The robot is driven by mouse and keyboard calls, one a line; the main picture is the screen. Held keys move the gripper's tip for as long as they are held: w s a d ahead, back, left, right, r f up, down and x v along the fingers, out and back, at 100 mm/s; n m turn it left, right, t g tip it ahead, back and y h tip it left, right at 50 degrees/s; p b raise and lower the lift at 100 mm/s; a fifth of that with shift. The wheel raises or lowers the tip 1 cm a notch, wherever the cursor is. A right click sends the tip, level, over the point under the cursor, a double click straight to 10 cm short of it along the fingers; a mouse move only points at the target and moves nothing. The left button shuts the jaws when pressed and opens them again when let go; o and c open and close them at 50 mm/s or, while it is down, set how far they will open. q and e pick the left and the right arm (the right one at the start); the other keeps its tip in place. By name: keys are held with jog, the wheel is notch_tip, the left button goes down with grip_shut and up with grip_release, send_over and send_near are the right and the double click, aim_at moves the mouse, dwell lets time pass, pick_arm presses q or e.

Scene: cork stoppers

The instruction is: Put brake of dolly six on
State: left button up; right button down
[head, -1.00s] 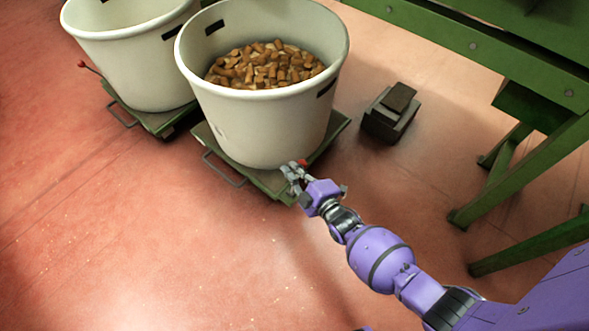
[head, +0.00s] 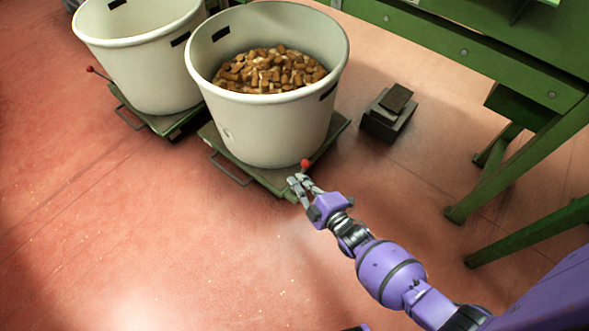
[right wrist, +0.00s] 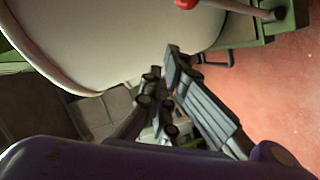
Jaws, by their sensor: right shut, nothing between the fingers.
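A green dolly (head: 265,177) carries a white tub of cork stoppers. A brake lever with a red knob (head: 305,164) stands at its near right corner. My right gripper (head: 298,182) is shut and empty, just below and in front of the knob. In the right wrist view, the closed fingers (right wrist: 162,72) point toward the white tub wall, and the red knob (right wrist: 186,3) on its lever shows at the top edge, apart from the fingers. I cannot read a number on the dolly. My left gripper is not in view.
A second green dolly (head: 150,118) with an empty-looking white tub (head: 150,75) stands to the left, with its own red-knobbed lever (head: 97,73). A dark pedal-like block (head: 388,115) sits on the floor to the right. A green frame (head: 520,170) stands at right. The red floor in front is clear.

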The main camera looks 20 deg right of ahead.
jog(key=p+v, duration=0.1)
jog(key=v, duration=0.3)
jog(key=shift+s+d+r, duration=0.1)
jog(key=shift+s+r, duration=0.05)
jog(key=shift+s, duration=0.2)
